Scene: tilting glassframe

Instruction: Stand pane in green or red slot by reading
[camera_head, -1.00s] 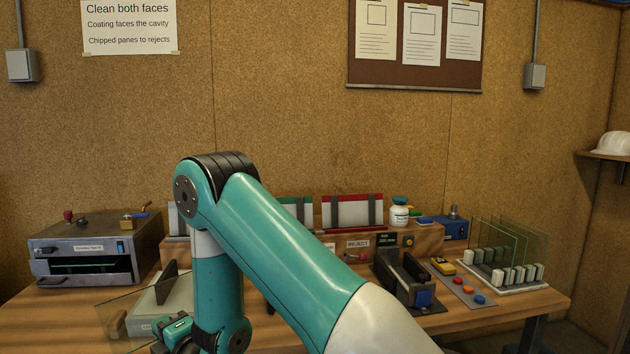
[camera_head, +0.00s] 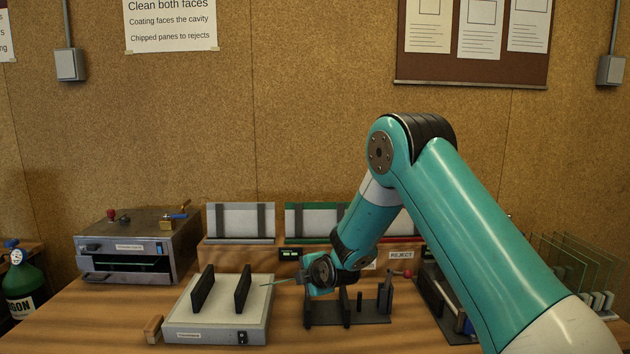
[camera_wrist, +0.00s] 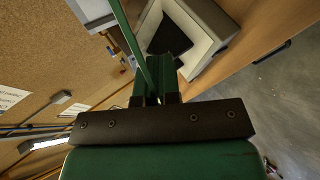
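My gripper (camera_head: 308,281) is above the bench, right of the white tester box (camera_head: 218,329). In the wrist view its fingers (camera_wrist: 156,97) are closed on a glass pane (camera_wrist: 128,38), seen nearly edge-on as a green strip. In the head view the pane (camera_head: 277,283) is only a thin pale line pointing left from the gripper. The green-edged slot rack (camera_head: 312,220) stands on the rear shelf. The red-edged rack (camera_head: 402,226) is mostly hidden behind my arm. A small display (camera_head: 290,254) below the green rack is lit green; its text is unreadable.
A grey-edged rack (camera_head: 240,222) stands left of the green one. A metal oven-like box (camera_head: 135,248) is at left. A dark fixture (camera_head: 372,312) sits below the gripper. Several panes stand in a rack (camera_head: 570,265) at far right. A wooden block (camera_head: 153,329) lies beside the tester.

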